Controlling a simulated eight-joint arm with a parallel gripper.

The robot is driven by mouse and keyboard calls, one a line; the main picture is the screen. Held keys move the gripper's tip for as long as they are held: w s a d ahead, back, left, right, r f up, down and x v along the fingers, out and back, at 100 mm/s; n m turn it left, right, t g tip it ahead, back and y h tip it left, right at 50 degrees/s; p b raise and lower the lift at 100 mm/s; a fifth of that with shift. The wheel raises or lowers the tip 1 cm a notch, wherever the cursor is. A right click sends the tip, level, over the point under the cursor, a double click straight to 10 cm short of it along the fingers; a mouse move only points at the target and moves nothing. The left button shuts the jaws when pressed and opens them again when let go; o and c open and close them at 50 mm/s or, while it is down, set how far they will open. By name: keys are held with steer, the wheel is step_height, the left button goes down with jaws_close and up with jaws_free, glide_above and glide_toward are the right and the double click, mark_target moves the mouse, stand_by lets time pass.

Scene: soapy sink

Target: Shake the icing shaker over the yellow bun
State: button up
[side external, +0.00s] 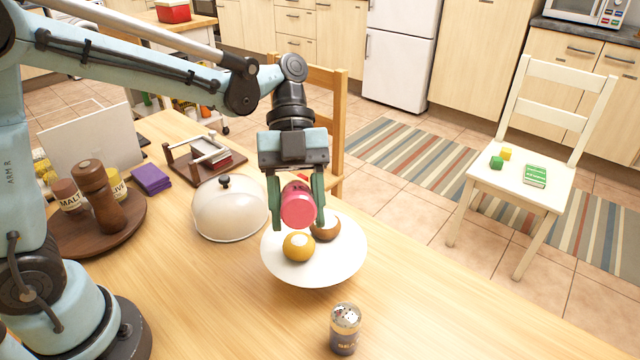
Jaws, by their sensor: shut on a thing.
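My gripper (297,212) is shut on a pink-red shaker (298,205), which I take to be the icing shaker. The shaker is tipped on its side, with one round end facing the camera. It is held above a white plate (345,263). The yellow bun (298,247) sits on the plate just below the shaker in the picture, with a pale patch on top. A brown bun (326,230) sits behind it to the right, partly hidden by the shaker and a finger. The exact height of the shaker over the buns is hard to tell.
A cream dome cover (231,208) is left of the plate. A round wooden tray (76,240) with a mill (97,195) and jars is at far left. The table right of the plate is clear.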

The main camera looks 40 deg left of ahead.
steer(key=shift+f, duration=1.7)
steer(key=shift+r, duration=1.75)
steer(key=shift+f, duration=1.8)
